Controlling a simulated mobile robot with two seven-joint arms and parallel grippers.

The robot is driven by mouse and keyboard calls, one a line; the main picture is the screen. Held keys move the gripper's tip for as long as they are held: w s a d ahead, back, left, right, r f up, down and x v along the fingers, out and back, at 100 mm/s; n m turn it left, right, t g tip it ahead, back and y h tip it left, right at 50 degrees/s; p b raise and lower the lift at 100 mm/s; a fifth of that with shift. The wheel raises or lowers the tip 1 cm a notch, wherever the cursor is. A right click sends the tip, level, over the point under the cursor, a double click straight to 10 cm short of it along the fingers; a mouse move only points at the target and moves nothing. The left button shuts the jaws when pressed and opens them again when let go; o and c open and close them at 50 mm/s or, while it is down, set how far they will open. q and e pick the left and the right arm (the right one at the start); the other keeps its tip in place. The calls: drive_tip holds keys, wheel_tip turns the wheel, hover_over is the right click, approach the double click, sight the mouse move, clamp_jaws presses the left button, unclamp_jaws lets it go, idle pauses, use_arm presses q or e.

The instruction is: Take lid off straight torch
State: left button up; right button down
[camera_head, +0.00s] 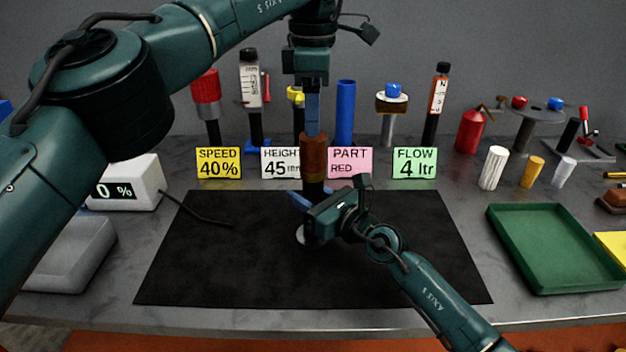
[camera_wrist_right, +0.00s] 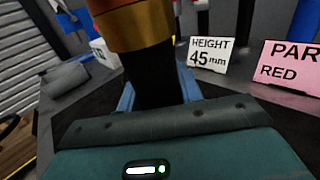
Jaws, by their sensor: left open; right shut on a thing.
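The straight torch stands upright over the black mat, its black body (camera_head: 313,188) partly hidden behind my right gripper (camera_head: 312,198). That gripper is shut on the black body; its blue fingers lie on both sides of the body (camera_wrist_right: 155,80) in the right wrist view. A copper-brown lid (camera_head: 314,156) sits on top of the torch; its gold lower band (camera_wrist_right: 140,25) shows in the wrist view. My left gripper (camera_head: 312,128) points down directly above the lid, open, with a blue finger at or just behind the lid's top. I cannot tell whether it touches.
The black mat (camera_head: 210,265) is mostly clear. Behind stand label cards, such as the yellow SPEED card (camera_head: 218,163), and several upright tools, including a blue cylinder (camera_head: 345,115). A green tray (camera_head: 550,250) lies right; a white display box (camera_head: 130,185) stands left.

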sight(313, 152)
use_arm(q)
drive_tip(key=m, duration=0.4)
drive_tip(key=shift+m, duration=0.4)
drive_tip(key=m, duration=1.2)
drive_tip(key=shift+m, duration=0.3)
drive_tip(key=shift+f, duration=4)
